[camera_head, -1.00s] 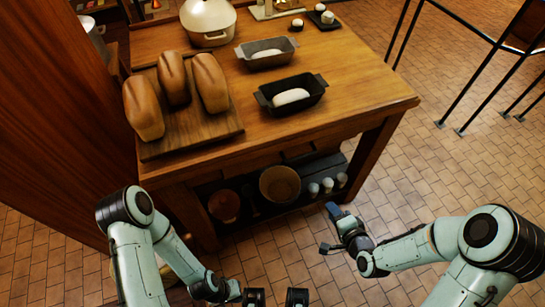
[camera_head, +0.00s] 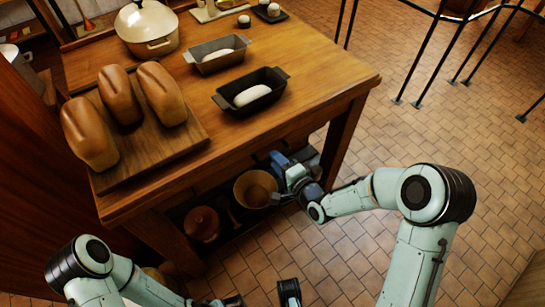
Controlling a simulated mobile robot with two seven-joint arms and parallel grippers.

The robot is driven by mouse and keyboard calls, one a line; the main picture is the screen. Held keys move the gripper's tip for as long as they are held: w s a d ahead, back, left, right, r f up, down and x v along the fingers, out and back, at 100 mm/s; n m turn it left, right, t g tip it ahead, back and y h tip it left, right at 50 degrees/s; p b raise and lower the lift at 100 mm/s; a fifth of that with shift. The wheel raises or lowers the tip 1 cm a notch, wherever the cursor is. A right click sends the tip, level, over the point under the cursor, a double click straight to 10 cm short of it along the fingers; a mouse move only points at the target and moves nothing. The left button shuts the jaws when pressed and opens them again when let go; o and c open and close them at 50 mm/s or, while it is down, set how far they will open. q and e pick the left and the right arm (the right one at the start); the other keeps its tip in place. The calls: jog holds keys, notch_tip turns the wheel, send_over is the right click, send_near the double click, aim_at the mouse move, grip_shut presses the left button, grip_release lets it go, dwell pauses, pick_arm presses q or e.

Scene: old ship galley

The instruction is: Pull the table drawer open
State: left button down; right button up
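The wooden table (camera_head: 300,112) stands ahead. Its drawer front (camera_head: 218,168) is a shaded band under the tabletop edge. I see no clear gap, and the handle cannot be made out behind my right gripper. My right gripper (camera_head: 277,178) is at the table's front, below the top edge and towards the right leg. Its fingers look spread, and I cannot tell whether they touch the drawer. My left gripper (camera_head: 262,298) is low at the bottom edge, partly cut off, with its two fingers apart and nothing visible between them.
On the tabletop are several loaves on a board (camera_head: 150,160), two loaf tins with dough, the nearer one dark (camera_head: 262,104), and a cream pot (camera_head: 146,28). A bowl (camera_head: 255,188) and a lidded pot (camera_head: 201,224) sit on the lower shelf.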

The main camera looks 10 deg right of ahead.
jog(key=shift+x, duration=1.5)
grip_shut()
jog(key=shift+s, duration=0.1)
jog(key=shift+d, duration=0.1)
